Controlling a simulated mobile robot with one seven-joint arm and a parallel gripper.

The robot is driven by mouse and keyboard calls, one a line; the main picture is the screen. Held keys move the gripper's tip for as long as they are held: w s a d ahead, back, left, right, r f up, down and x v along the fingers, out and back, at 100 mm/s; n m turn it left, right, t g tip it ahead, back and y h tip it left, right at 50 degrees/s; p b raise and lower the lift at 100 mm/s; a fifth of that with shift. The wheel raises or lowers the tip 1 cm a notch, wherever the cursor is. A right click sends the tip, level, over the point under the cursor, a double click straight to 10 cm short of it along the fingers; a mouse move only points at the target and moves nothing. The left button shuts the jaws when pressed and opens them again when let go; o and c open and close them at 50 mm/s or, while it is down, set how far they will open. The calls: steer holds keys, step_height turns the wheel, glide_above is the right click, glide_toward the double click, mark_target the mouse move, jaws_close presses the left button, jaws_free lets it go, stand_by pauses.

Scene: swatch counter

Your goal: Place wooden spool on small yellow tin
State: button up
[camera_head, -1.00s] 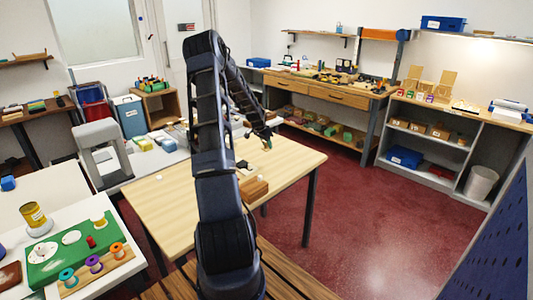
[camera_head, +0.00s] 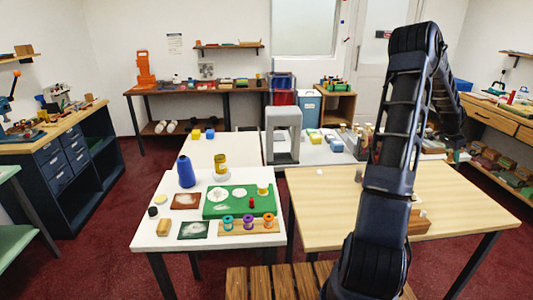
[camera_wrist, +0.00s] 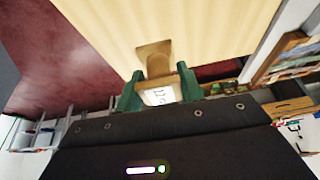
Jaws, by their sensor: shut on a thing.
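My gripper (camera_wrist: 159,90) is shut on a wooden piece (camera_wrist: 153,52) that flares at both ends and looks like the wooden spool. A white label shows between the green fingers, which partly hide the piece. The small yellow tin (camera_head: 263,188) stands upright at the right back of the green board (camera_head: 233,210) on the white table. In the head view my gripper is far right of both tins and too small to make out.
A wooden rack with coloured rings (camera_head: 249,227) lies at the front of the white table (camera_head: 155,240). The light wooden table (camera_head: 330,200) is mostly clear. A grey stand (camera_head: 284,135) rises behind.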

steer(key=w+a+r+n+t, duration=0.1)
steer(key=w+a+r+n, duration=0.2)
steer(key=w+a, duration=1.15)
steer(key=w+a+r+n+t, duration=0.1)
steer(key=w+a+r+n, duration=0.25)
steer(key=w+a, duration=1.1)
steer(key=w+a+r+n+t+y, duration=0.1)
steer(key=a+r+n, duration=0.1)
steer(key=a, duration=1.4)
steer(key=w+a+r+n+t+y, duration=0.1)
steer(key=a+r+n, duration=0.15)
steer(key=a, duration=1.25)
step_height(320, 180, up, 6)
steer(key=n+y, duration=0.2)
steer(key=n, duration=0.5)
glide_above(220, 155)
steer(key=s, duration=0.2)
steer(key=shift+t, duration=0.4)
step_height(220, 155, down, 20)
steer(key=shift+w, duration=0.15)
steer(key=shift+f, duration=0.1)
